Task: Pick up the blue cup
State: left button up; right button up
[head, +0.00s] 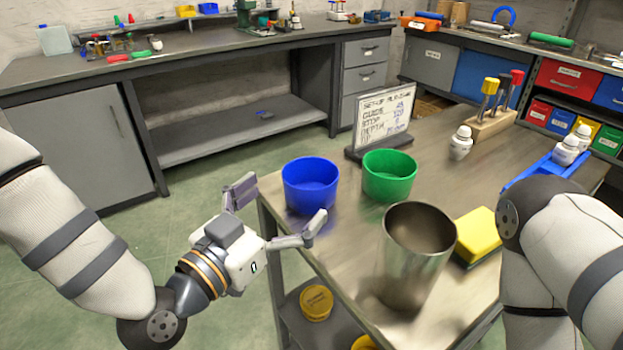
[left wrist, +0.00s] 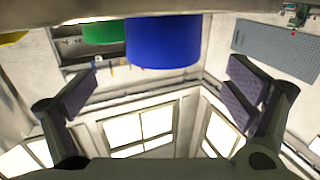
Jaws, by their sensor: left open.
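The blue cup (head: 310,190) stands upright at the left corner of the metal table. My left gripper (head: 277,210) is open and empty just to the left of the cup, its fingers spread towards it. In the left wrist view the blue cup (left wrist: 163,42) shows at the top, above and between the two spread fingers of my left gripper (left wrist: 160,95). Whether a finger touches the cup is not clear. My right gripper is out of view; only part of my right arm shows.
A green cup (head: 389,177) stands close right of the blue cup, also in the left wrist view (left wrist: 104,31). A metal tumbler (head: 415,260) stands nearer me, beside a yellow sponge (head: 478,235). A whiteboard sign (head: 383,120) stands behind. Free floor lies left of the table (head: 350,235).

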aim_at(324, 164)
pick_arm(q)
jog(key=x, duration=0.8)
jog(key=shift+w+f, duration=0.15)
jog(key=shift+a, duration=0.1)
jog(key=c, duration=1.2)
